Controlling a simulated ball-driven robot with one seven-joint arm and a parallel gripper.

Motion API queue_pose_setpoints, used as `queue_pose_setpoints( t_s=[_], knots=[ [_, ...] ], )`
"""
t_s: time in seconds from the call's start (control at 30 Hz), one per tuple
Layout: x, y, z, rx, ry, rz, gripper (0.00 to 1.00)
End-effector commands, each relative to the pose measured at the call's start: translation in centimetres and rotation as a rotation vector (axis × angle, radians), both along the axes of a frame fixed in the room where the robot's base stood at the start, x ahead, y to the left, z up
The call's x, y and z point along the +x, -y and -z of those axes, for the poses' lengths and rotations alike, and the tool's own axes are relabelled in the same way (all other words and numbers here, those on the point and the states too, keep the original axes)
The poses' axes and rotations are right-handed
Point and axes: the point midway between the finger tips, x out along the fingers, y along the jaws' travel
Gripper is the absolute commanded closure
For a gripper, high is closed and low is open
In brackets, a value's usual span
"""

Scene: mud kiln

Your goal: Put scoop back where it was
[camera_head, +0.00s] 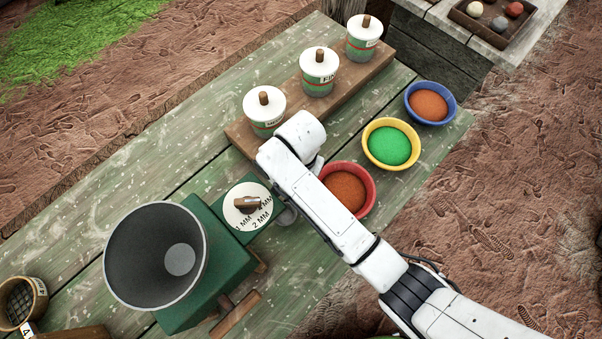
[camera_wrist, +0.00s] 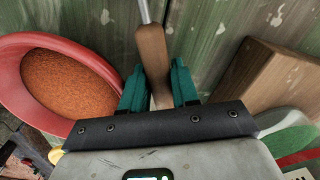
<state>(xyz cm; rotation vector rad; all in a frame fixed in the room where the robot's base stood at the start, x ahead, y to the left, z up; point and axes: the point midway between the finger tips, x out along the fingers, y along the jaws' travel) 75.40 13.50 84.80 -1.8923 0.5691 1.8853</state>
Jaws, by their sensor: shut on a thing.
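In the wrist view, the scoop (camera_wrist: 152,50) shows as a brown wooden handle with a thin metal shaft running off the top edge. My gripper (camera_wrist: 157,82) has its two teal fingers shut around this handle. The scoop's bowl is outside the wrist view. In the head view, my white arm hides the handle. A small grey metal piece (camera_head: 287,215) shows just left of the arm, beside the grinder's dial; it may be the scoop's bowl, but I cannot tell for sure.
A red bowl (camera_head: 371,180) of brown-orange powder sits close beside my gripper. Yellow (camera_head: 370,151) and blue (camera_head: 409,101) bowls stand behind it. A wooden board (camera_head: 238,132) holds three lidded jars. A green grinder (camera_head: 216,290) with a dark hopper stands to the left.

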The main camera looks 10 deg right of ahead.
Motion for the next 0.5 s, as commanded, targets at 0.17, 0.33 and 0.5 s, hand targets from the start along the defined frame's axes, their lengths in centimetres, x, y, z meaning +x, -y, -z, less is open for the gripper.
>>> queue_pose_setpoints(
  t_s=[0.17,0.33,0.5],
  knots=[
    [0.01,0.00,0.05,0.000,0.000,0.000,1.00],
    [0.02,-0.01,0.32,0.000,0.000,0.000,1.00],
    [0.02,-0.02,0.64,0.000,0.001,-0.001,1.00]
  ],
)
